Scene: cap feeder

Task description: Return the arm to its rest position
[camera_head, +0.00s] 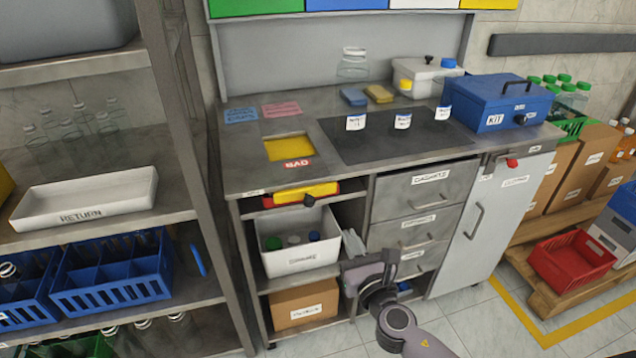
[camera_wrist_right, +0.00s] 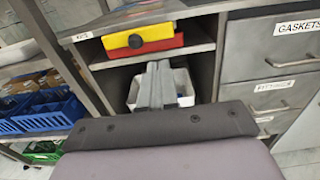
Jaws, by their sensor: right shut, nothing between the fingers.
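My right gripper (camera_head: 352,244) is in front of the workbench, near the drawers and the open shelf. Its fingers are together with nothing between them. In the right wrist view the closed fingers (camera_wrist_right: 155,84) point toward the white bin (camera_wrist_right: 182,88) on the shelf and partly cover it. In the head view the gripper is just right of that white bin (camera_head: 300,262), which holds several caps. I cannot tell whether they touch. My right arm (camera_head: 400,325) comes in from the bottom. My left gripper is not in view.
The workbench (camera_head: 225,170) carries a blue kit box (camera_head: 495,100), small labelled items and a glass jar (camera_head: 353,65). A rack with a white return tray (camera_head: 85,200) and blue crates (camera_head: 110,280) stands at left. A red crate (camera_head: 572,265) is at right. Floor (camera_head: 480,325) shows in front of the bench.

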